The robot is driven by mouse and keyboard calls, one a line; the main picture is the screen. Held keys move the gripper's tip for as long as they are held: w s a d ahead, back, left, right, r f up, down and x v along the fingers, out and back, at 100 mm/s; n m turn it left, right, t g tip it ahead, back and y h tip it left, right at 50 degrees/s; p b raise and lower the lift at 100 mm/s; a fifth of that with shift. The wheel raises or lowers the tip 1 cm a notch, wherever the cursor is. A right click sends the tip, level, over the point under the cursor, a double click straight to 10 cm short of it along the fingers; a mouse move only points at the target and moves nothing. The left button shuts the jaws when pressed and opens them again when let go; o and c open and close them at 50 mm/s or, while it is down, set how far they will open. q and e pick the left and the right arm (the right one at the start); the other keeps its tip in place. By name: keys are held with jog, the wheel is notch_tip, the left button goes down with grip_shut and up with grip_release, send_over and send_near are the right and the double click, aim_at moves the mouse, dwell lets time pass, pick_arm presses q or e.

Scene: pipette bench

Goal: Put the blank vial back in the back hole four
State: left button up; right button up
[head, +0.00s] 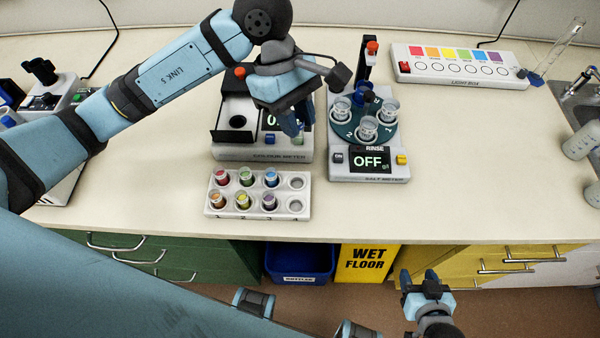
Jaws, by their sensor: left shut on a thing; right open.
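The white vial rack (258,213) stands at the bench's front with two rows of four holes. My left gripper (296,128) is over the right side of the colour meter (232,154), behind the rack, shut on what seems the blank vial, mostly hidden by the fingers. My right gripper (426,279) is open and empty in front of the bench.
A light box (455,80) lies at the back right near a sink. The bench left of the rack is clear. A yellow wet-floor sign (366,262) is below.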

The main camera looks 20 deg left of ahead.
pick_arm(q)
notch_tip(320, 180, down, 17)
jog(key=shift+r+p, duration=0.2)
jog(key=shift+p, duration=0.7)
jog(key=shift+f+b, duration=0.4)
jog(key=shift+b, duration=0.2)
jog(key=o, duration=0.9)
jog(key=shift+r, duration=0.1)
jog(key=shift+r, duration=0.1)
jog(key=shift+r+p, duration=0.25)
jog(key=shift+p, duration=0.3)
jog(key=shift+w+a+r, duration=0.1)
jog(key=shift+a+r, duration=0.1)
jog(key=shift+r, duration=0.1)
jog(key=b+v, duration=0.1)
jog(key=v, duration=1)
